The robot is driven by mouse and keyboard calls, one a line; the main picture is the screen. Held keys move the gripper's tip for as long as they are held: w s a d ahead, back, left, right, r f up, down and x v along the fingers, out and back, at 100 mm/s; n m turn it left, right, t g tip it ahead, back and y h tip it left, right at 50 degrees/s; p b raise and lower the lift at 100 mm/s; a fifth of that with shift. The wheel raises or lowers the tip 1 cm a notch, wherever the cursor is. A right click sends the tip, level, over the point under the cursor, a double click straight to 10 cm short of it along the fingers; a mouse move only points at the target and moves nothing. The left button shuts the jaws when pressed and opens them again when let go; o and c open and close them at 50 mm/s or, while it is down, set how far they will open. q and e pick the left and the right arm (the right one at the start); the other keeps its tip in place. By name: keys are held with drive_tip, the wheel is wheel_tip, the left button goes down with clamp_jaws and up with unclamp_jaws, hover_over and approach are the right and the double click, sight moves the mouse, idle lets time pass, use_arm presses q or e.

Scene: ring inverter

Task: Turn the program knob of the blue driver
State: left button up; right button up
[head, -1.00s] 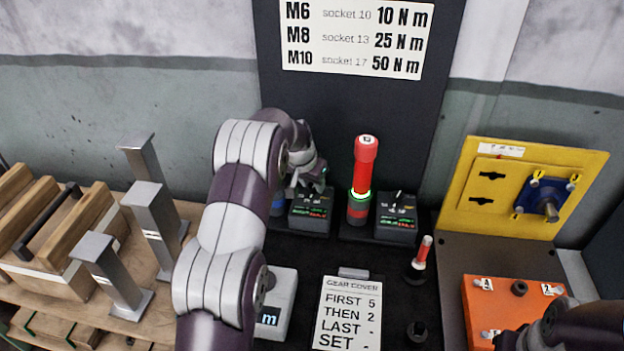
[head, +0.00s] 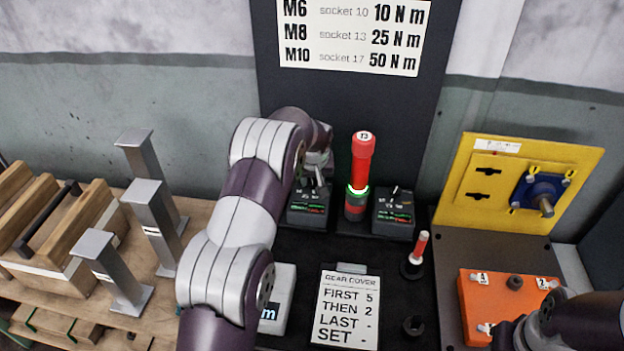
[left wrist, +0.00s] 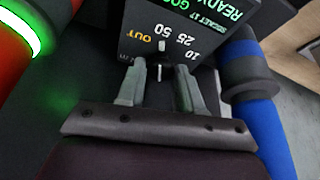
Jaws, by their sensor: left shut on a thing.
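The blue driver (left wrist: 262,115) stands upright on the right in the left wrist view; my left arm hides it in the head view. Its dark control box (head: 307,208) sits behind the card, and in the left wrist view its face (left wrist: 185,25) appears upside down with 10, 25, 50 and OUT marks and green text. The small program knob (left wrist: 160,71) is between my left gripper's fingers. My left gripper (head: 318,182) is shut on this knob from above. My right gripper (head: 508,335) is partly in view at the lower right, its jaws unclear.
A red driver (head: 362,165) with a glowing green ring stands right of the box, beside a second control box (head: 394,215). Grey posts (head: 150,225) stand left.

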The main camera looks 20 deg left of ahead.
use_arm(q)
drive_tip(key=shift+w+r, duration=0.1)
idle(0.3)
drive_tip(key=o, duration=1)
drive_tip(key=shift+o, duration=0.2)
drive_tip(key=b+v, duration=0.1)
drive_tip(key=v, duration=1.1)
drive_tip(key=shift+s+r+b, duration=0.2)
drive_tip(key=shift+r+b, duration=0.05)
drive_tip(key=shift+b, duration=0.15)
drive_tip(key=shift+d, duration=0.1)
